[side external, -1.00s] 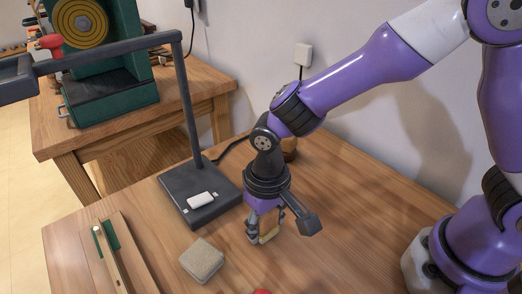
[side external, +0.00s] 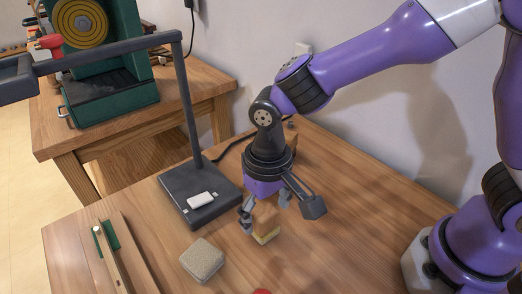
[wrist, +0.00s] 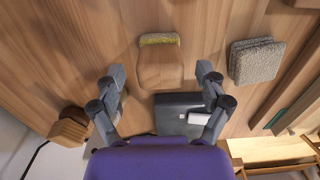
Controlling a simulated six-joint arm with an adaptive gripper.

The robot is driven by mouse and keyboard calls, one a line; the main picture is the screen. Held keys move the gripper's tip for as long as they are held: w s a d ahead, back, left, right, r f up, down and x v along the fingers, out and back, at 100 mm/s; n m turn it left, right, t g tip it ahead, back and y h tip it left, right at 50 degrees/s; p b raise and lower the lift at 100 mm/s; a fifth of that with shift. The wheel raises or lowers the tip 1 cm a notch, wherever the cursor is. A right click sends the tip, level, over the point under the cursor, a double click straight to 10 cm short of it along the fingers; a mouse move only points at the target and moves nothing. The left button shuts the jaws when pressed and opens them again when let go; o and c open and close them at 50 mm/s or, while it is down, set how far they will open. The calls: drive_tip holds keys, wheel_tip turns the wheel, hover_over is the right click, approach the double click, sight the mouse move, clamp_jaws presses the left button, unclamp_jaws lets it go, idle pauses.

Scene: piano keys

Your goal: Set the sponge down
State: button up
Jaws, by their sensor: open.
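A small block (side external: 265,222) with a tan wood-like top and a yellow, rough lower layer stands on the wooden table; I take it for the sponge. It also shows in the wrist view (wrist: 160,67). My gripper (side external: 266,205) is open just above it, with one finger on each side. In the wrist view the fingertips (wrist: 160,74) are spread wider than the block, with gaps on both sides. A grey-beige, rough-textured block (side external: 202,261) lies apart from it, nearer the front; it could also pass for a sponge.
A dark stand base (side external: 180,205) with a white piece on it and an upright post is close to the left. A wooden tray (side external: 118,262) with a green strip lies front left. A red thing (side external: 262,291) shows at the bottom edge. The table's right part is clear.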

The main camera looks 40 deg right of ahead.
sight(266, 211)
wheel_tip(266, 211, up, 8)
drive_tip(key=shift+r, duration=0.1)
drive_tip(key=s+d+r+t, duration=0.2)
drive_tip(key=s+d, duration=0.1)
drive_tip(key=d, duration=0.5)
drive_tip(key=s+d+r+t, duration=0.3)
drive_tip(key=d, duration=0.6)
drive_tip(key=shift+t, duration=0.3)
